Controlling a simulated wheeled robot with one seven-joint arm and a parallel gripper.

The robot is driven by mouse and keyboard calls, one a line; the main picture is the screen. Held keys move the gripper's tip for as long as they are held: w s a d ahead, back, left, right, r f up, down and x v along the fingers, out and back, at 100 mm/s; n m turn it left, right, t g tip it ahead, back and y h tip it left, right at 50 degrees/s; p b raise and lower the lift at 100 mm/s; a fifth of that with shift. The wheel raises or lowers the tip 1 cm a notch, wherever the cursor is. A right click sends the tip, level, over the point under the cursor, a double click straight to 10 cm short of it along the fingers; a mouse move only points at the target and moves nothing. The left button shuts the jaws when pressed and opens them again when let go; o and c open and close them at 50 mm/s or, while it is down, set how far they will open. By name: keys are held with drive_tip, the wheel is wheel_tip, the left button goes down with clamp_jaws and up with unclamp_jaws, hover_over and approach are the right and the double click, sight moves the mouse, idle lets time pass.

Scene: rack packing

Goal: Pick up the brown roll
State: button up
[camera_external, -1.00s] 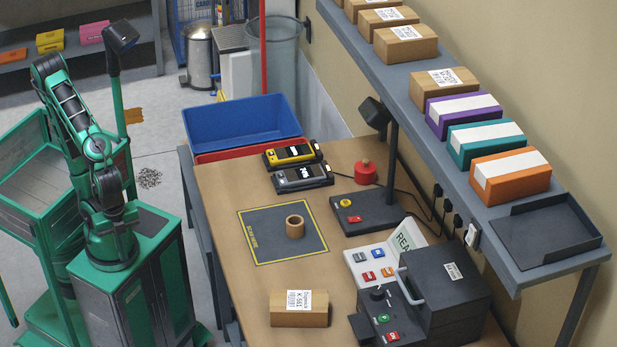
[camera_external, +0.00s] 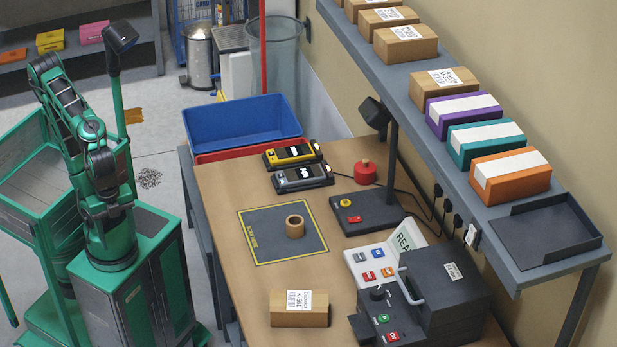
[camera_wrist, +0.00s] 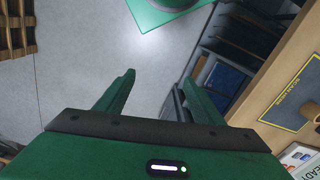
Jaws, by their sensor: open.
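The brown roll (camera_external: 294,226) is a short tan ring with a hole through it. It stands on the dark square mat (camera_external: 270,246) with a yellow outline, on the brown table. The wrist view shows my gripper (camera_wrist: 158,88) with two green fingers spread apart and nothing between them. The gripper is over the grey floor side, away from the roll.
A labelled cardboard box (camera_external: 299,309) lies at the table front. A black machine (camera_external: 452,300) stands right of it. Two handheld scanners (camera_external: 300,177), a lamp stand (camera_external: 366,210) and a red knob (camera_external: 365,172) are behind. A blue bin (camera_external: 243,128) sits beyond the far end. A shelf (camera_external: 420,90) overhangs the right.

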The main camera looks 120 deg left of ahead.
drive_tip(key=w+a+f+m+t+y, duration=0.1)
drive_tip(key=w+a+f+m+t, duration=0.1)
drive_tip(key=w+a, duration=0.35)
drive_tip(key=w+a+f+m+t, duration=0.1)
drive_tip(key=w+a+m, duration=0.1)
drive_tip(key=w, duration=0.6)
drive_tip(key=w+a+f+m+t+y, duration=0.1)
drive_tip(key=w+a+f+m+t, duration=0.2)
drive_tip(key=w, duration=0.4)
drive_tip(key=w+a+r+m+t+y, duration=0.1)
drive_tip(key=w+a+r+m+y, duration=0.2)
drive_tip(key=a, duration=0.5)
drive_tip(key=w+a+r+m+t+y, duration=0.1)
drive_tip(key=w+a+m+y, duration=0.15)
drive_tip(key=a+m, duration=0.45)
drive_tip(key=w+a+r+m+t+y, duration=0.1)
drive_tip(key=w+a+r+m+y, duration=0.2)
drive_tip(key=a, duration=0.6)
approach(306, 231)
drive_tip(key=r, duration=0.4)
drive_tip(key=shift+s+d, duration=0.1)
drive_tip(key=shift+s, duration=0.2)
drive_tip(key=shift+w+f, duration=0.1)
drive_tip(key=shift+f, duration=0.2)
drive_tip(key=x, duration=1)
drive_tip(key=shift+w+a+f, duration=0.1)
drive_tip(key=shift+w+a, duration=0.1)
drive_tip(key=c, duration=1.1)
